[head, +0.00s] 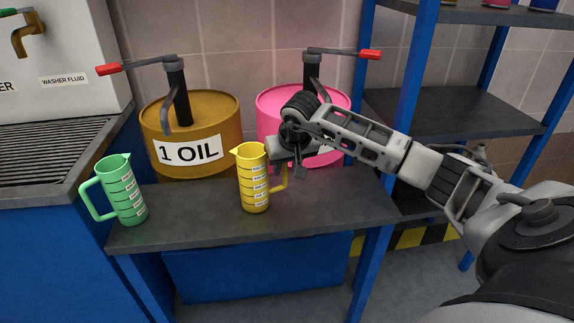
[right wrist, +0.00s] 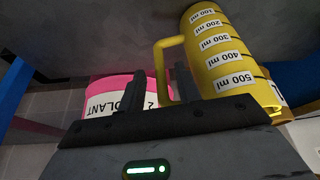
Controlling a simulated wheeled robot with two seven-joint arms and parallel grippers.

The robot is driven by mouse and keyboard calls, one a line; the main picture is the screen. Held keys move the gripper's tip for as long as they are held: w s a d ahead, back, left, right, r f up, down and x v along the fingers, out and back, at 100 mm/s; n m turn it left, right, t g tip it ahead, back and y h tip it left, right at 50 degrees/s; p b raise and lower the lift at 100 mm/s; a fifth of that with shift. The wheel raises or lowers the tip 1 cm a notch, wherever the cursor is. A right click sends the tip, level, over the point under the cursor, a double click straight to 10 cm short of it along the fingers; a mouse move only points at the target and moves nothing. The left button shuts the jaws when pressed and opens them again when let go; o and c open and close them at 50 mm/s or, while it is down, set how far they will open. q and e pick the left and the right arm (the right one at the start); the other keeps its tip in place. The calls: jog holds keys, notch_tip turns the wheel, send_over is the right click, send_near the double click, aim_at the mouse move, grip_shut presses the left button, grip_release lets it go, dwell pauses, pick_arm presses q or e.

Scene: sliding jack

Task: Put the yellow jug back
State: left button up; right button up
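The yellow jug (head: 253,180) stands upright on the dark bench top (head: 325,215), in front of the two drums. Its handle points right, toward my right gripper (head: 294,166). In the right wrist view the jug (right wrist: 228,60) shows millilitre labels, and its handle lies between the two fingers of the right gripper (right wrist: 160,88). The fingers are apart, with gaps visible beside the handle. A green jug (head: 122,190) stands at the bench's left end, handle to the left. My left gripper is not in view.
A brown oil drum (head: 218,120) and a pink drum (head: 275,103), both with red-handled pumps, stand at the back of the bench. A sink counter (head: 45,155) is on the left. A blue-framed shelf (head: 440,120) stands on the right. The bench's right part is clear.

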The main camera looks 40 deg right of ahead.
jog(key=v, duration=1.2)
jog(key=s+a+f+m+g+y, duration=0.15)
jog(key=a+y, duration=0.25)
jog(key=a, duration=0.5)
jog(key=s+a+f+m+y, duration=0.25)
jog(key=a+y, duration=0.25)
jog(key=a, duration=0.3)
jog(key=s+a+f+m+g+y, duration=0.1)
jog(key=a+f+m+y, duration=0.25)
jog(key=a, duration=0.55)
jog(key=s+a+r+m+t+y, duration=0.2)
jog(key=a+r+m+t+y, duration=0.45)
jog(key=m, duration=1.05)
jog(key=d+f+m+t+h, duration=0.3)
jog(key=f+m+t+h, duration=0.15)
jog(key=m, duration=0.75)
jog(key=d+f+m+t+h, duration=0.3)
jog(key=m+t+h, duration=0.15)
jog(key=m, duration=0.85)
jog(key=s+f+m+g+h, duration=0.2)
jog(key=s+f+m+g, duration=0.1)
jog(key=s+f+m, duration=0.2)
jog(key=s+d+f+m+g+h, duration=0.1)
jog(key=s+f+m+g+h, duration=0.1)
jog(key=s+f+m, duration=0.3)
notch_tip(320, 180, down, 5)
jog(key=m+g, duration=0.1)
jog(key=m, duration=0.5)
jog(key=shift+m+g+h, duration=0.35)
jog(key=shift+g+h, duration=0.05)
